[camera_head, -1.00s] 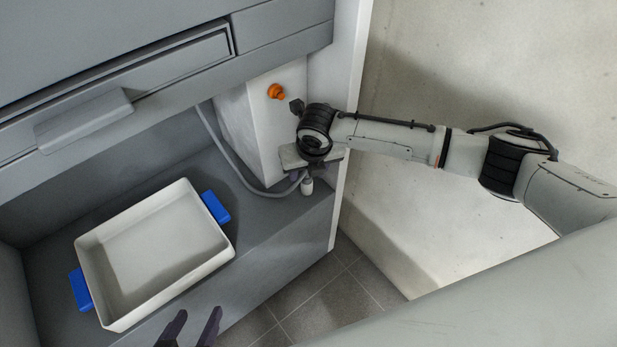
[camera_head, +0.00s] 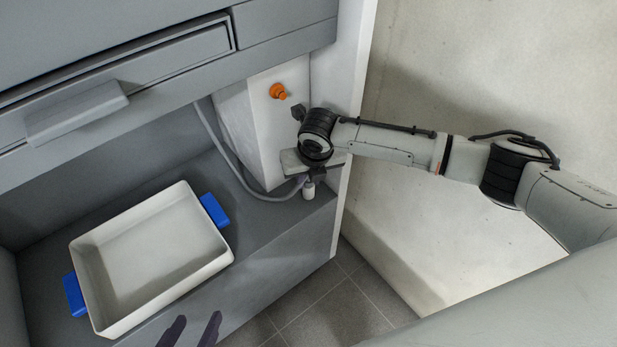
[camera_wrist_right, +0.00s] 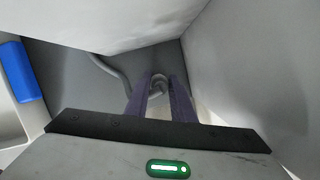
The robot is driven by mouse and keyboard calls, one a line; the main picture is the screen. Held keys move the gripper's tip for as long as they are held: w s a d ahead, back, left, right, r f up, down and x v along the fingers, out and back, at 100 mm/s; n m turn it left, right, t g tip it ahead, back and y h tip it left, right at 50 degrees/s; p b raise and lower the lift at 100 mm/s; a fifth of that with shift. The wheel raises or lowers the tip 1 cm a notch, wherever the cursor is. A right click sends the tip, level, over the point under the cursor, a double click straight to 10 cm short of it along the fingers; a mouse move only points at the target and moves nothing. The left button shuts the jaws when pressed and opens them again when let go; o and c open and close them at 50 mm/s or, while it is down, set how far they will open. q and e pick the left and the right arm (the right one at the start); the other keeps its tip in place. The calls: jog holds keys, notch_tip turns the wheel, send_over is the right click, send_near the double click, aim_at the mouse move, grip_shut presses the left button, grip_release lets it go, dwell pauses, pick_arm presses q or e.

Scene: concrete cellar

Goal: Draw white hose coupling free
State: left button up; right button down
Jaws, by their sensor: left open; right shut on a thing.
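The white hose coupling (camera_head: 309,190) is at the end of a grey hose (camera_head: 228,160), near the right end of the grey ledge. My right gripper (camera_head: 307,180) is over the coupling, its fingers mostly hidden by my wrist. In the right wrist view, the purple fingers (camera_wrist_right: 161,98) are closed around the coupling (camera_wrist_right: 158,88), with the hose curving away behind. I cannot tell whether the coupling is seated on something or apart from it. My left gripper (camera_head: 190,330) shows only its two dark fingertips at the bottom edge, spread apart and empty.
A white tray (camera_head: 80,268) with blue handles stands on the grey ledge (camera_head: 262,222) at left. A white housing (camera_head: 262,130) with an orange knob (camera_head: 279,91) is behind my right gripper. A grey drawer front (camera_head: 130,75) overhangs the ledge. A concrete wall (camera_head: 470,75) is at right.

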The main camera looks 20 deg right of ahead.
jog(key=shift+r, duration=0.15)
jog(key=shift+r+p, duration=1.3)
jog(key=shift+p, duration=0.3)
jog(key=shift+r+p, duration=2)
jog(key=shift+p, duration=0.35)
